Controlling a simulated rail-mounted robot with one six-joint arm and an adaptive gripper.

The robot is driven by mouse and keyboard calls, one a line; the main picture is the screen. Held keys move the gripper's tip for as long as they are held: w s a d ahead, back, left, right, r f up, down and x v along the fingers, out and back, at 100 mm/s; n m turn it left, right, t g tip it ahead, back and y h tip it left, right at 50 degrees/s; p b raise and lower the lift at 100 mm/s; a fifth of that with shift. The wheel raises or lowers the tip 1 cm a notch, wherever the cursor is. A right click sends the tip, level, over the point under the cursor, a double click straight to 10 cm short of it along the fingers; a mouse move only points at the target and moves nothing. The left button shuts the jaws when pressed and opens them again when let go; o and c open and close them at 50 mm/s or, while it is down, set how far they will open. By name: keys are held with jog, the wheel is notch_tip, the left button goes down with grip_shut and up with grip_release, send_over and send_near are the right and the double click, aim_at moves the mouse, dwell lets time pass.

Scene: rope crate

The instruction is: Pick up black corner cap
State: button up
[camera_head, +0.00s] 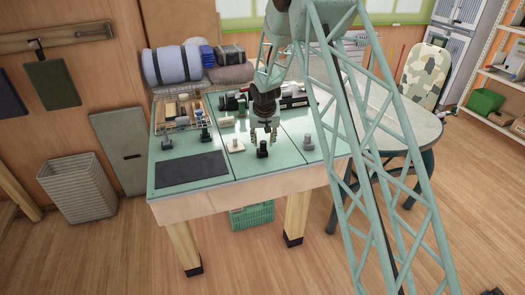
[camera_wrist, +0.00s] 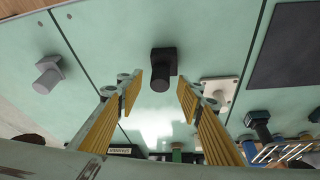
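The black corner cap (camera_head: 262,150) stands on the green table top, near the middle of its front half. In the wrist view the black cap (camera_wrist: 163,66) is a dark block with a rounded stub, just beyond my fingertips and between their lines. My gripper (camera_head: 263,132) is above and slightly behind the cap in the head view. In the wrist view my gripper (camera_wrist: 160,88) is open, its yellow-padded fingers wide apart with nothing between them. The fingers seem not to touch the cap.
A pale cap (camera_head: 236,146) and a grey cap (camera_head: 308,143) stand either side. A dark cap (camera_head: 205,134) is farther left, behind a black mat (camera_head: 192,170).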

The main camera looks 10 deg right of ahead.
aim_at(263, 142)
jog(key=shift+x, duration=1.05)
jog(key=shift+c, duration=0.7)
jog(key=c, duration=0.9)
jog(key=shift+r, duration=0.1)
jog(key=shift+r+p, duration=0.6)
jog(key=shift+r, duration=4.3)
